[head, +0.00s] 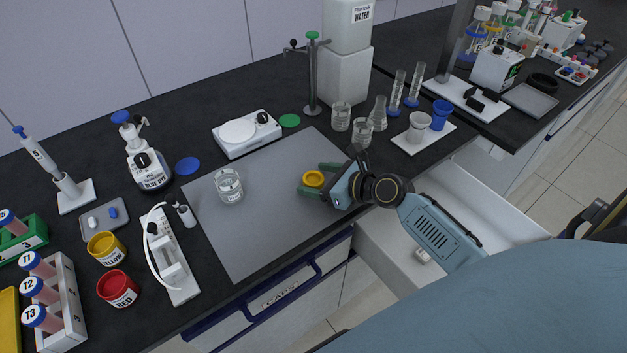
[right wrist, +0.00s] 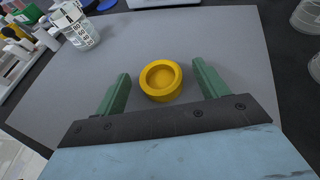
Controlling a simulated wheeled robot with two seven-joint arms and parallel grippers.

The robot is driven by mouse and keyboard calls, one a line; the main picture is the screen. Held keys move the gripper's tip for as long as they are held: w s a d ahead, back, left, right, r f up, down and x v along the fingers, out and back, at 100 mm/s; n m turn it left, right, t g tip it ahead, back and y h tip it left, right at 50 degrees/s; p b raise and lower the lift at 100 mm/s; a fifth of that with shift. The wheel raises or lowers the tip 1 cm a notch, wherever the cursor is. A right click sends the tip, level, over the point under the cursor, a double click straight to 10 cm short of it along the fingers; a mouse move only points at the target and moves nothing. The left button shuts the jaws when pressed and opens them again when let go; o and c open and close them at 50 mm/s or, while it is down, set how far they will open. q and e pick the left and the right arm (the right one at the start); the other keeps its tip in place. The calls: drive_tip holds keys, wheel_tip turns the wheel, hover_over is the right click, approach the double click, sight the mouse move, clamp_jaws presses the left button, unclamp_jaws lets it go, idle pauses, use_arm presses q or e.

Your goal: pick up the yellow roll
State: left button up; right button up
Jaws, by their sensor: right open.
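The yellow roll (head: 313,179) sits on the grey mat (head: 262,225) near its right side. It is a short round yellow ring with a recessed middle. In the right wrist view the yellow roll (right wrist: 161,80) lies between the tips of my two green fingers, with a gap to each. My right gripper (head: 316,179) is open around it and empty, reaching in from the right; it also shows in the right wrist view (right wrist: 157,84). My left gripper does not show in the head view.
A glass beaker (head: 229,186) stands on the mat left of the roll. Several beakers and cylinders (head: 362,133) stand behind my right gripper. An open white drawer (head: 470,205) lies below my right arm. The front of the mat is clear.

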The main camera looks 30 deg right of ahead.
drive_tip(key=c, duration=1.1)
